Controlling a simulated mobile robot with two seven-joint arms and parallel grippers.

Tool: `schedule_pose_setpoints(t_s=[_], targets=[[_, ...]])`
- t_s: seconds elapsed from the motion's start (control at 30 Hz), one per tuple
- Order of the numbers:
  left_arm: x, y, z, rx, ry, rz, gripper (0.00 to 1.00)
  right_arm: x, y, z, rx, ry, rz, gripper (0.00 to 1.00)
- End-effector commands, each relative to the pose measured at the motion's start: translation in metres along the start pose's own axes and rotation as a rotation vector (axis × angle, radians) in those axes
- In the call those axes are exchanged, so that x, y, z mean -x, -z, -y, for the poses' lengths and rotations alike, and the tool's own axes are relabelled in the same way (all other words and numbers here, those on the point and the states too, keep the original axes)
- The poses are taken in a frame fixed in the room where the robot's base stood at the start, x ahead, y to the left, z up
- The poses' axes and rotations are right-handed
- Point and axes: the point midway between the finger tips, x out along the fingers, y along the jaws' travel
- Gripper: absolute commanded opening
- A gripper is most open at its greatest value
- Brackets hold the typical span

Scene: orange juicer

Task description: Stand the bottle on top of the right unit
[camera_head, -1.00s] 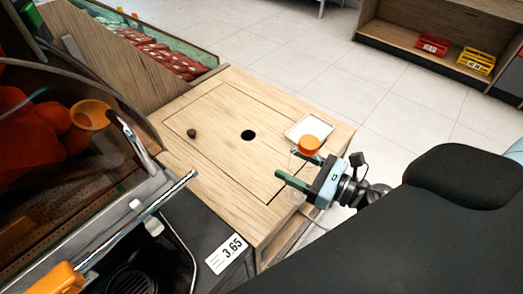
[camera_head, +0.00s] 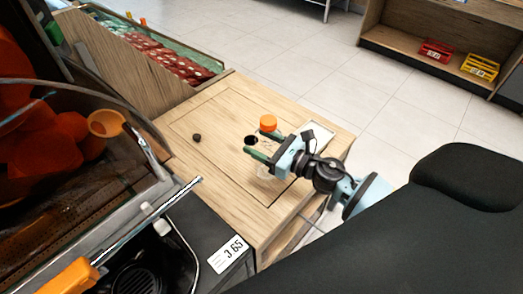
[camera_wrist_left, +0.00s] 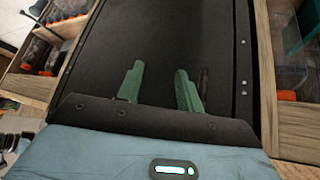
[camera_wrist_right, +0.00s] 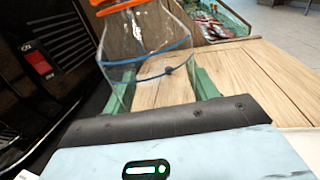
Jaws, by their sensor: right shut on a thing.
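The bottle is clear with an orange cap (camera_head: 268,123). In the right wrist view the clear bottle body (camera_wrist_right: 150,45), with blue bands, sits between the green fingers. My left gripper (camera_wrist_left: 160,85) shows only in the left wrist view, open and empty before a black panel.
A white square recess (camera_head: 319,133) lies at the unit's right corner, partly behind my gripper. The juicer with oranges (camera_head: 60,125) stands at left. A price tag (camera_head: 228,254) is in front.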

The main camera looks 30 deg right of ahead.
Motion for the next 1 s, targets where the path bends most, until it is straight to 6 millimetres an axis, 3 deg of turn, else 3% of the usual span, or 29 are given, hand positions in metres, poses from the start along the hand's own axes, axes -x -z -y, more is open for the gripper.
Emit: schedule_pose_setpoints(t_s=[0.1, 0.2, 0.5, 0.7, 0.73, 0.87, 1.0], targets=[[-0.004, -0.011, 0.000, 0.002, -0.001, 0.016, 0.36, 0.001, 0.023, -0.001, -0.008, 0.003, -0.003, 0.37], [-0.007, -0.012, 0.000, 0.001, -0.001, 0.019, 0.36, 0.001, 0.033, 0.000, -0.005, 0.002, -0.002, 0.37], [-0.009, -0.005, 0.001, -0.001, 0.000, 0.005, 0.36, 0.000, 0.034, 0.000, 0.000, 0.000, 0.002, 0.37], [-0.012, -0.011, 0.001, 0.001, -0.002, 0.013, 0.36, 0.001, 0.039, 0.000, -0.001, 0.000, 0.000, 0.37], [-0.011, -0.011, 0.001, 0.000, -0.002, 0.013, 0.36, 0.001, 0.039, 0.000, -0.001, 0.000, 0.001, 0.61], [-0.010, -0.011, 0.000, 0.001, -0.002, 0.014, 0.36, 0.000, 0.037, 0.000, 0.000, 0.000, 0.001, 0.78], [-0.009, -0.012, 0.000, 0.001, -0.002, 0.016, 0.36, 0.000, 0.037, 0.000, 0.000, 0.000, 0.001, 0.80]])
